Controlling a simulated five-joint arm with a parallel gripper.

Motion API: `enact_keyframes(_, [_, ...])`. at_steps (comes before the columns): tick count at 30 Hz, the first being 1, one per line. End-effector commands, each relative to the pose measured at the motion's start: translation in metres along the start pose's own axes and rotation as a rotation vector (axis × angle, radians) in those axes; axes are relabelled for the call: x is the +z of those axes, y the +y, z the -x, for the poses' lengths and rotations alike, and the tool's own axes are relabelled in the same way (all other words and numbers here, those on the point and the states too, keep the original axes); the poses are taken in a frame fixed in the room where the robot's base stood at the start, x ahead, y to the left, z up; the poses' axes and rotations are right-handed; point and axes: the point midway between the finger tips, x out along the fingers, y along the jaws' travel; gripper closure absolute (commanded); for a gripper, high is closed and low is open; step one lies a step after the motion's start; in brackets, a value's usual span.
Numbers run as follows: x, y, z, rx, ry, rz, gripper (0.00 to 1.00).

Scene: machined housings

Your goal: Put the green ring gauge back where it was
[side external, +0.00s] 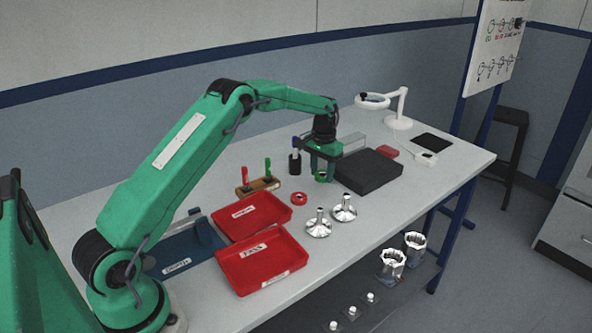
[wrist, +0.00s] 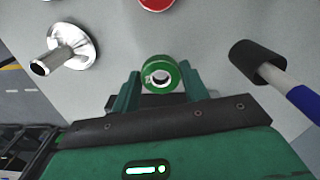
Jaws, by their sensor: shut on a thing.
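The green ring gauge (wrist: 161,74) sits between the two fingers of my gripper (wrist: 160,90) in the wrist view, its bore facing the camera. My gripper is shut on it. In the side view my gripper (side external: 322,174) points down close above the table, left of the dark block, with the green ring gauge (side external: 321,176) at its tips. I cannot tell whether the ring touches the table.
A red ring (side external: 299,198) and two metal flanged parts (side external: 319,224) (side external: 344,208) lie nearby. A black cup (side external: 295,163) stands behind left. Red trays (side external: 262,262) and a wooden holder (side external: 258,187) are left. A dark block (side external: 368,171) is close right.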

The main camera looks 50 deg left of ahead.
Motion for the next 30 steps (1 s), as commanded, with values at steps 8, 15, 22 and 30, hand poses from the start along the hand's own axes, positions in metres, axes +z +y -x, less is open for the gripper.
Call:
enact_keyframes(8, [0.001, 0.0, -0.019, 0.0, -0.003, 0.0, 0.82])
enact_keyframes(15, [0.0, 0.001, -0.039, 0.0, -0.001, 0.0, 0.82])
enact_keyframes(22, [0.0, 0.001, -0.04, 0.0, 0.001, 0.0, 0.82])
enact_keyframes(30, [0.0, 0.001, -0.043, 0.0, 0.0, 0.0, 0.46])
